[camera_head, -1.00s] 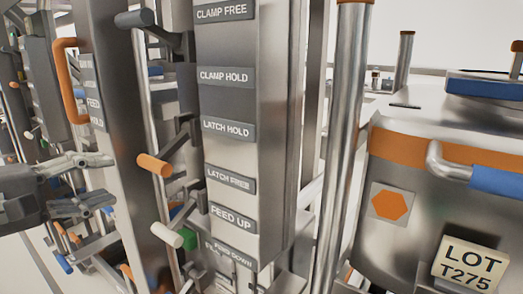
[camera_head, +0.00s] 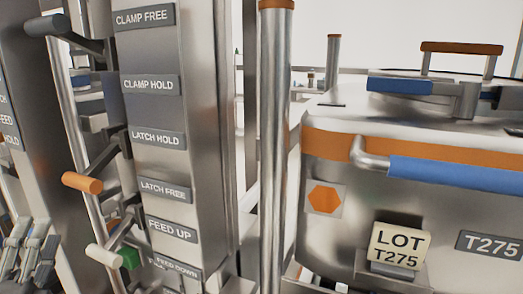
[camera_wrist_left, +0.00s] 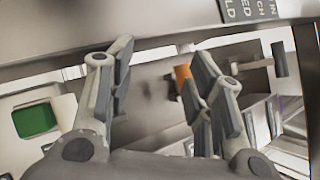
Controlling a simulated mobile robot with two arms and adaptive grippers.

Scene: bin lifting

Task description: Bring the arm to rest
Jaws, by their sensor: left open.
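My left gripper (camera_head: 30,250) is at the lower left edge of the head view, to the left of the lever panel (camera_head: 175,110). In the left wrist view its two fingers (camera_wrist_left: 160,90) stand apart, with nothing held between them. An orange lever grip (camera_wrist_left: 182,78) shows behind the fingers in that view. In the head view, an orange-tipped lever (camera_head: 82,183) and a white-tipped lever (camera_head: 104,256) stick out from the panel's left side, apart from the gripper. My right gripper is in neither view.
A black-tipped lever (camera_head: 48,25) juts out at upper left. A steel post (camera_head: 274,150) stands right of the panel. Beyond it is a steel bin (camera_head: 345,170) with a blue handle (camera_head: 455,177) and a LOT T275 tag (camera_head: 398,245). A green block (camera_wrist_left: 35,120) shows in the wrist view.

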